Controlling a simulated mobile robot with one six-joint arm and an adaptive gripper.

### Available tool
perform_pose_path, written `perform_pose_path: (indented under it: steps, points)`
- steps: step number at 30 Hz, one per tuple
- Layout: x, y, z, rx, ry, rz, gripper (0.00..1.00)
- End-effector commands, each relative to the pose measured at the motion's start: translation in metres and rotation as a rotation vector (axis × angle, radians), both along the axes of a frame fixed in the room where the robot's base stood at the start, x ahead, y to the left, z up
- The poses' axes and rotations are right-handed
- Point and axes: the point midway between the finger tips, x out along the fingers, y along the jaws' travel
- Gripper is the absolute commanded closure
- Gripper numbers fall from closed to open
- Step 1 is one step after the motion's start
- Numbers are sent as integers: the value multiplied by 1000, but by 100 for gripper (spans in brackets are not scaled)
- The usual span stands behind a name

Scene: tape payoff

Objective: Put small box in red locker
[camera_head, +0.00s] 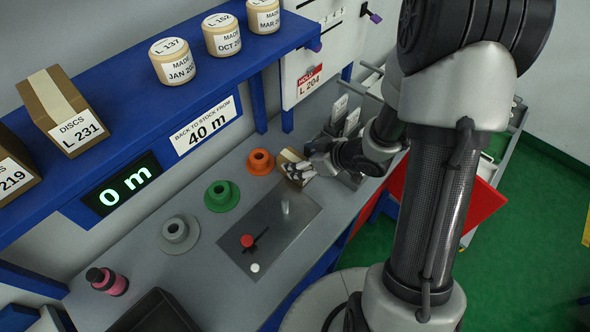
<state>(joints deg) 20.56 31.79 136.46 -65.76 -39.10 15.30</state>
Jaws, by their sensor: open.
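A small tan box (290,156) sits on the grey bench, right of the orange spool. My gripper (298,172) is at the near side of this box, with its fingers close to or overlapping it. I cannot tell whether the fingers touch it or straddle it. The gripper is open. My arm comes down from the upper right and hides part of the bench's right end. A red panel (481,212) shows behind my arm at the right, below bench height. It may be part of the red locker; its inside is not visible.
Orange (261,162), green (222,196) and grey (180,234) spools stand on the bench. A metal plate (290,238) with a red knob lies in front. A pink bottle (107,282) and black tray (155,312) are at lower left. The blue shelf (120,98) holds cartons and tubs.

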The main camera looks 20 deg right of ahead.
Motion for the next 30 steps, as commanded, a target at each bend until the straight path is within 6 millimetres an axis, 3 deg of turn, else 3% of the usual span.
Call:
perform_pose_path:
  steps: [3,14,21,30]
  points:
    - [13,10,-20,0,0,1,28]
    - [29,17,-36,-1,0,-1,28]
    - [50,26,-66,0,1,1,28]
    - [56,30,-69,-1,1,-1,28]
